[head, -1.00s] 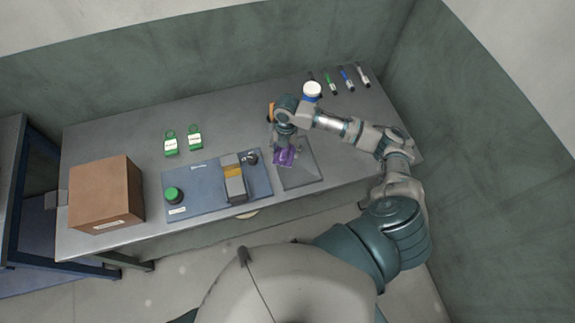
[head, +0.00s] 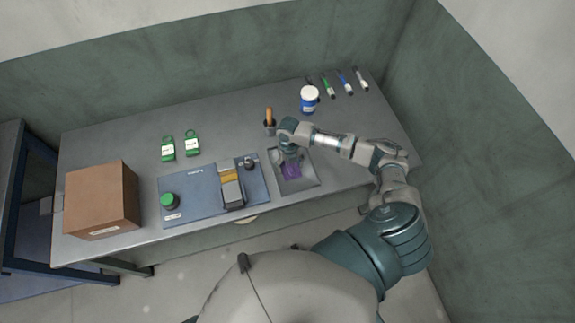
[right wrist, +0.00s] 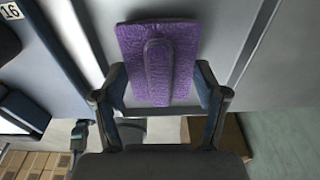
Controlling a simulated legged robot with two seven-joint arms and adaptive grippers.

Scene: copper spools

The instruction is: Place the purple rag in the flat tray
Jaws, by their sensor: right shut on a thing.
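The purple rag (head: 291,170) is in my right gripper (head: 287,160), over the flat grey tray (head: 308,182) near the table's front edge. In the right wrist view the rag (right wrist: 158,42) is a textured purple piece with a raised fold. The rag lies within the tray's outline in the head view. I cannot tell whether it touches the tray floor. My left gripper is not in view.
A blue panel (head: 198,205) with a green knob and a grey-yellow block lies left of the tray. Several markers, green tags and a brown box (head: 102,198) are farther off.

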